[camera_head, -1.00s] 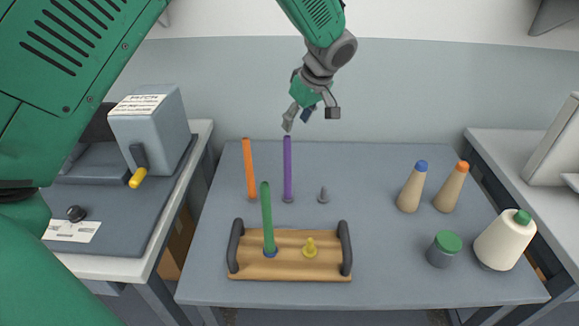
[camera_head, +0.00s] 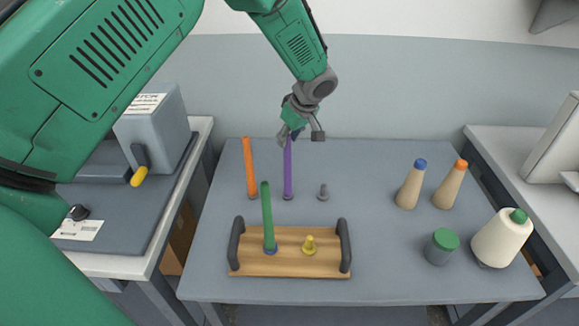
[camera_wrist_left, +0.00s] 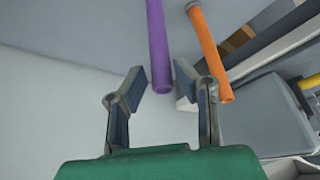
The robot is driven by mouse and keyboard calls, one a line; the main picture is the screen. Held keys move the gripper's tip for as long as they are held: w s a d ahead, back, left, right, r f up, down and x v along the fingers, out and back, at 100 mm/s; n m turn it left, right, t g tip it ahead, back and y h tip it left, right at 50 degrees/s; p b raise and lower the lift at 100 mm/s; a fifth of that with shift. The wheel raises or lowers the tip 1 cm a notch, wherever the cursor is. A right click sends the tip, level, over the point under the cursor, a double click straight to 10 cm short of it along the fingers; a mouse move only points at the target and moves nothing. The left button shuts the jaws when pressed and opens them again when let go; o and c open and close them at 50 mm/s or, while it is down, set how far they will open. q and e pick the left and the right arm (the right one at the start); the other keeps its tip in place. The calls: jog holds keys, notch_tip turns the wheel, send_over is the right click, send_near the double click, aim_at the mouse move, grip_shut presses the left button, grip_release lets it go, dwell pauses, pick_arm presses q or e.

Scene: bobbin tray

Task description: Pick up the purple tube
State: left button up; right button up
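The purple tube (camera_head: 287,170) stands upright on a small peg at the back of the grey table. It also shows in the left wrist view (camera_wrist_left: 157,45), where its free end lies just ahead of the gap between the fingers. My left gripper (camera_head: 300,138) is above the table at the top of the tube; its fingers partly cover the tube's upper end in the head view. In the left wrist view the gripper (camera_wrist_left: 158,75) is open, with its two fingers apart and nothing clearly held between them. My right gripper is not in view.
An orange tube (camera_head: 250,168) stands left of the purple one. A green tube (camera_head: 267,215) and a yellow peg (camera_head: 309,245) are on the wooden tray (camera_head: 290,268). A bare grey peg (camera_head: 323,192) stands to the right. Cones (camera_head: 410,187) and a spool (camera_head: 500,240) stand further right.

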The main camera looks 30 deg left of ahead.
pick_arm(q)
grip_shut()
jog(key=shift+a+f, duration=0.1)
jog(key=shift+a, duration=0.1)
jog(key=shift+a, duration=0.1)
